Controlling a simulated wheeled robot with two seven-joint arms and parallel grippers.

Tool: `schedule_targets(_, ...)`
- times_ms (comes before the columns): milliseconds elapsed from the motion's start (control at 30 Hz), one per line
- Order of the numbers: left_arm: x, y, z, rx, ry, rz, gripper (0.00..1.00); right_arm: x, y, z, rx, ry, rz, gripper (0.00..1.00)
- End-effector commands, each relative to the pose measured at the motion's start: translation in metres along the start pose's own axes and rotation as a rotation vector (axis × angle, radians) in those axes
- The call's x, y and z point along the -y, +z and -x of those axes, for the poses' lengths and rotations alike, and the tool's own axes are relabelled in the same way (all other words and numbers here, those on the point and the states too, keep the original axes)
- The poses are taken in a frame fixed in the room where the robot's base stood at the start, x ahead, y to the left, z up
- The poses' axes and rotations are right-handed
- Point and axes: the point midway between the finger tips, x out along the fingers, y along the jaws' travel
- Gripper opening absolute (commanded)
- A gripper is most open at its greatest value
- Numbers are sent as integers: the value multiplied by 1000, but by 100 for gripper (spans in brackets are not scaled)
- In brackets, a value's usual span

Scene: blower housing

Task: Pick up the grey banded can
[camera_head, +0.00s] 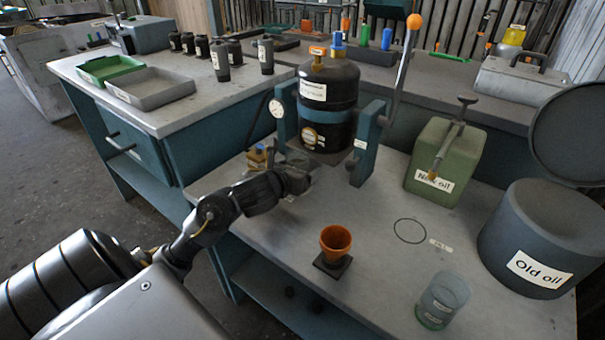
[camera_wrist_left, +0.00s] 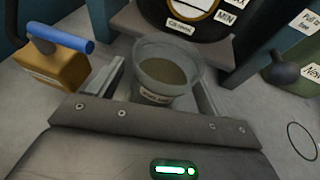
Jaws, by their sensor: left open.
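The grey can (camera_wrist_left: 166,72) is open-topped, with a label on its front, and stands upright in the left wrist view. My left gripper (camera_head: 296,178) is open, low over the bench in front of the black canister. In the left wrist view its two fingers (camera_wrist_left: 158,88) lie on either side of the can; I cannot tell whether they touch it. In the head view the can is mostly hidden by the gripper and hard to make out. My right gripper is not in view.
Behind the can is the black canister (camera_head: 328,85) in a teal stand with a lever (camera_head: 403,60). A brass block with a blue handle (camera_wrist_left: 55,65) is close on the left. An orange cup (camera_head: 336,240), a clear beaker (camera_head: 442,302) and the Old oil drum (camera_head: 540,235) stand to the right.

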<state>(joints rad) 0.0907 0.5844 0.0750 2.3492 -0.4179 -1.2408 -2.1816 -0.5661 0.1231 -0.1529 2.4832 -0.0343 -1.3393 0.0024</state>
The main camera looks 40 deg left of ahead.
Motion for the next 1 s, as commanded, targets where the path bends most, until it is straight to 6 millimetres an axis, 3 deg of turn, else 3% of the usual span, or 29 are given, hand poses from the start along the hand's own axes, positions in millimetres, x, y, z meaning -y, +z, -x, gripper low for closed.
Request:
schedule_targets(267,-1,0,-1,0,1,0,78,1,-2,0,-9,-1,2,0)
schedule_targets(667,-1,0,-1,0,1,0,26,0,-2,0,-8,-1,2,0)
schedule_targets(1000,-1,2,0,1,1,-1,26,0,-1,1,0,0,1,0)
